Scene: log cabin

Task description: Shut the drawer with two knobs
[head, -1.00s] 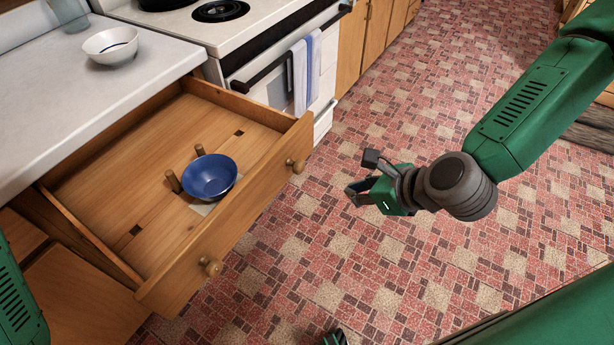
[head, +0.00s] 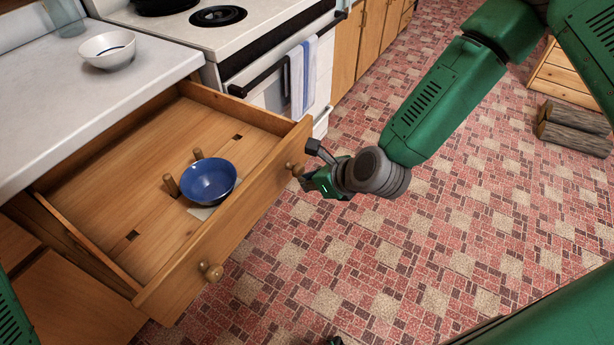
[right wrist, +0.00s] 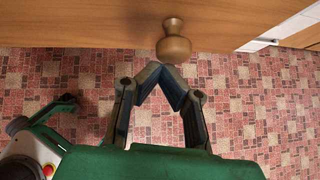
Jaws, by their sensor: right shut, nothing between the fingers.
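The wooden drawer (head: 235,225) with two round knobs stands pulled out from under the counter. Its near knob (head: 211,271) is clear, and its far knob (head: 293,168) is beside my right gripper (head: 306,181). In the right wrist view the drawer front (right wrist: 90,25) crosses the top, with one knob (right wrist: 174,46) just ahead of the fingertips. The right gripper (right wrist: 165,72) is shut and empty, its tips together close to that knob. I cannot tell whether they touch it.
A blue bowl (head: 209,181) sits inside the drawer by two small wooden pegs. A white bowl (head: 107,49) stands on the counter (head: 60,115). The stove (head: 270,50) with a hanging towel is behind the drawer. The tiled floor (head: 420,260) in front is clear.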

